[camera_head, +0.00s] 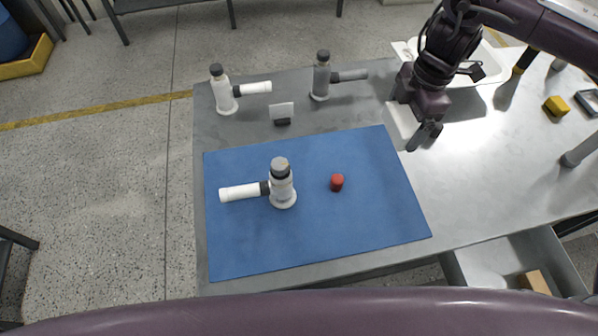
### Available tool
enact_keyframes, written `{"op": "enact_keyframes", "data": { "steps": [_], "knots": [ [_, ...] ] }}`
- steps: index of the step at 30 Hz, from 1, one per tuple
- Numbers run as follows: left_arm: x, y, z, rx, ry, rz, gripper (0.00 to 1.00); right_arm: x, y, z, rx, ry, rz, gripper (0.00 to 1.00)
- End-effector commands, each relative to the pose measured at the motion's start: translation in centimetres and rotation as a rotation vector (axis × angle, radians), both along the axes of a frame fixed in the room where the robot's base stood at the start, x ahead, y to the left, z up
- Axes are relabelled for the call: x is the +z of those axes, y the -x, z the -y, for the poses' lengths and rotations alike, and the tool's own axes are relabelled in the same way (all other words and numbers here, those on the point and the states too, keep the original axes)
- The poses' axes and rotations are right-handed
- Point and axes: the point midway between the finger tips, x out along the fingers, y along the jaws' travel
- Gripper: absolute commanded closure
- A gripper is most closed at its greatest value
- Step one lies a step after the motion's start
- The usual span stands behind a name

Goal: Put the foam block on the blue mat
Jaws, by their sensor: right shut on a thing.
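The blue mat (376,222) lies flat on the grey table at the picture's centre. A white block (402,121), which looks like the foam block, is in my right gripper (414,118), just off the mat's upper right corner. The gripper is shut on it and hides part of it. I cannot tell whether the block touches the table. On the mat stand a white and grey fitting (282,188) with a side pipe and a small red cap (337,182). My left gripper is not in view.
A white tub shell (490,68) and yellow block (556,106) are at right. An open drawer (487,266) holds a tan block (535,282).

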Motion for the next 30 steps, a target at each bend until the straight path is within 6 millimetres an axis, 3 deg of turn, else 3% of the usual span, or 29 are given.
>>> {"op": "enact_keyframes", "data": {
  "steps": [7,21,25,30],
  "knots": [
    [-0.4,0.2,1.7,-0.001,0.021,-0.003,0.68,-1.2,0.0,0.1,-0.003,-0.001,-0.005,0.31],
    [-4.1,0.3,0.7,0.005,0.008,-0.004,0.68,-13.2,0.2,0.1,-0.002,-0.001,-0.007,0.31],
    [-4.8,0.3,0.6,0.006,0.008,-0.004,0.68,-15.4,0.1,0.1,-0.002,-0.001,-0.004,0.31],
    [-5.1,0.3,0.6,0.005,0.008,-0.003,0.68,-16.5,0.0,0.1,-0.001,-0.001,-0.001,0.31]
  ]
}}
